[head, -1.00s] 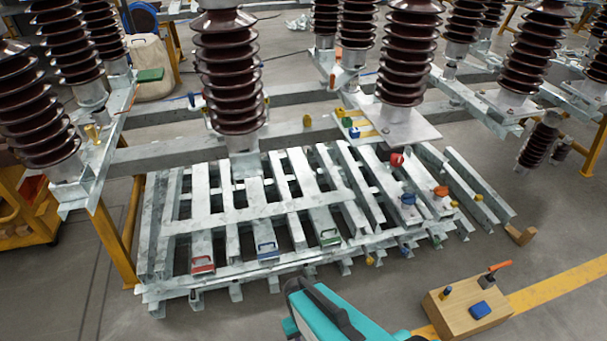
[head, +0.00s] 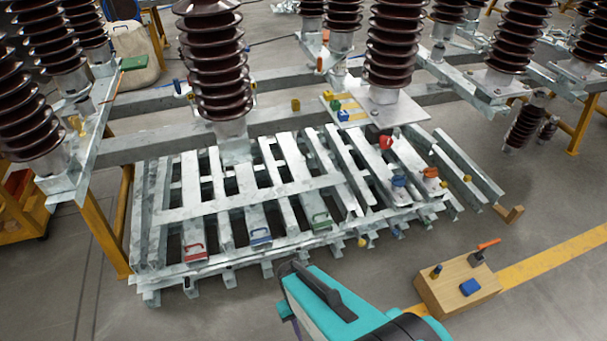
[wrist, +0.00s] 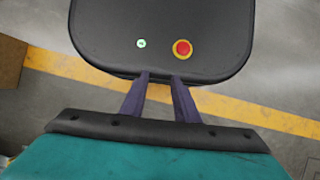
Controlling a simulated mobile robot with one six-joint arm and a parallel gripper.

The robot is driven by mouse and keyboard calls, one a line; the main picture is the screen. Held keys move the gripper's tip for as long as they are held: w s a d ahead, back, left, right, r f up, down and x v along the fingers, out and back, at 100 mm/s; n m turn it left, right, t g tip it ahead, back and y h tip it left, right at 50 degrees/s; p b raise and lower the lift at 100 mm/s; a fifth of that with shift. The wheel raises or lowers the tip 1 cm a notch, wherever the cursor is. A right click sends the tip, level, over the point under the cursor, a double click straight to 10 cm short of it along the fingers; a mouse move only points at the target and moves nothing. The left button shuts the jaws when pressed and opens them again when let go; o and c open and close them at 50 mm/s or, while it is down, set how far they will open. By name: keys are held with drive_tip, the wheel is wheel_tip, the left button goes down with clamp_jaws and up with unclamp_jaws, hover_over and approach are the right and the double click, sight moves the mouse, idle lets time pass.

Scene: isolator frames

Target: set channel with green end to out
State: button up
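The channel with the green end (head: 320,221) is a grey metal strip in the low slatted metal rack in the head view. Its green end, with a small handle, sits at the rack's front edge, roughly in line with the blue end (head: 260,238) and red end (head: 195,251) to its left. My gripper shows in the wrist view (wrist: 160,77) with two dark fingers apart and nothing between them. In the head view my teal arm is at the bottom centre, in front of and below the green end, apart from it; the fingertips there are mostly hidden.
Tall brown ribbed insulators (head: 210,70) stand on grey beams behind and above the rack. A wooden box (head: 450,285) with a blue piece and an orange-handled switch stands at the lower right. Red (head: 386,142), blue and orange knobs sit on the rack's right part.

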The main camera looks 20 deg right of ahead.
drive_tip(key=w+d+f+m+t+b, duration=0.1)
drive_tip(key=w+f+m+b, duration=0.1)
drive_tip(key=w+m, duration=0.5)
drive_tip(key=w+d+f+m+b, duration=0.1)
drive_tip(key=w+f+m+b, duration=0.2)
drive_tip(key=w, duration=0.6)
wheel_tip(320, 180, up, 12)
drive_tip(key=m+t+b, duration=0.7)
drive_tip(key=m+b, duration=0.2)
drive_tip(key=b, duration=1.3)
hover_over(320, 214)
drive_tip(key=s, duration=0.3)
drive_tip(key=shift+a+f, duration=0.1)
drive_tip(key=shift+a, duration=0.1)
drive_tip(key=shift+f, duration=0.15)
drive_tip(key=b+x, duration=0.5)
drive_tip(key=x, duration=0.8)
drive_tip(key=shift+s+d+f, duration=0.1)
drive_tip(key=shift+d+f, duration=0.05)
drive_tip(key=shift+f, duration=0.15)
